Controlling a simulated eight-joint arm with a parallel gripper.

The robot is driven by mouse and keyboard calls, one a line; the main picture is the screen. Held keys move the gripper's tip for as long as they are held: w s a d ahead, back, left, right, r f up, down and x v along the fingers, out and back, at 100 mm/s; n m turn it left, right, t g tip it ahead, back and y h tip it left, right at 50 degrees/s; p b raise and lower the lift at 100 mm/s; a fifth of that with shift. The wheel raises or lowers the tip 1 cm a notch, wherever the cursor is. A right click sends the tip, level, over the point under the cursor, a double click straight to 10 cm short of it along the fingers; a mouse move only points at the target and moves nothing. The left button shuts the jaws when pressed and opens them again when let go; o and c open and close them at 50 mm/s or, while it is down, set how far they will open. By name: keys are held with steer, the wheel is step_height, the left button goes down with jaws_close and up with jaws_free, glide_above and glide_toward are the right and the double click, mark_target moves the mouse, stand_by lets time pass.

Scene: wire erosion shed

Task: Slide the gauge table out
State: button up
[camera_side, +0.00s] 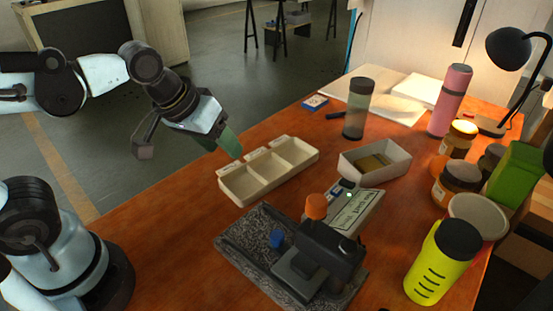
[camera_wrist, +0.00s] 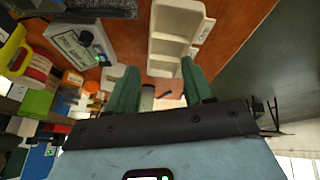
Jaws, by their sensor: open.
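A dark speckled slab (camera_side: 236,247) lies on the orange-brown bench and carries a black gauge-like device (camera_side: 333,252). The device has an orange knob (camera_side: 316,206), a blue knob (camera_side: 277,238) and a grey block (camera_side: 297,272) low at its front. Which part is the gauge table I cannot tell for sure. Behind it is a pale labelled unit (camera_side: 357,212), also in the wrist view (camera_wrist: 75,45). The slab's speckled edge shows at the top of the wrist view (camera_wrist: 105,8). My gripper (camera_side: 230,147) has green fingers, apart and empty, above the bench's left edge, away from the device.
A pale three-compartment tray (camera_side: 245,192) lies between my gripper and the slab. A white box (camera_side: 400,172), a dark-capped cylinder (camera_side: 358,110), a yellow bottle (camera_side: 432,270), a pink flask (camera_side: 450,100), jars and a lamp (camera_side: 508,48) crowd the right. The front-left bench is clear.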

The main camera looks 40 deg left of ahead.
steer(key=d+r+n+g, duration=0.25)
steer(key=d+n, duration=0.25)
steer(key=d, duration=0.3)
steer(key=n+g, duration=0.3)
steer(key=n, duration=0.2)
glide_above(277, 235)
steer(key=shift+y, duration=0.3)
steer(key=shift+f, duration=6.1)
steer(key=shift+c, duration=0.3)
jaws_close()
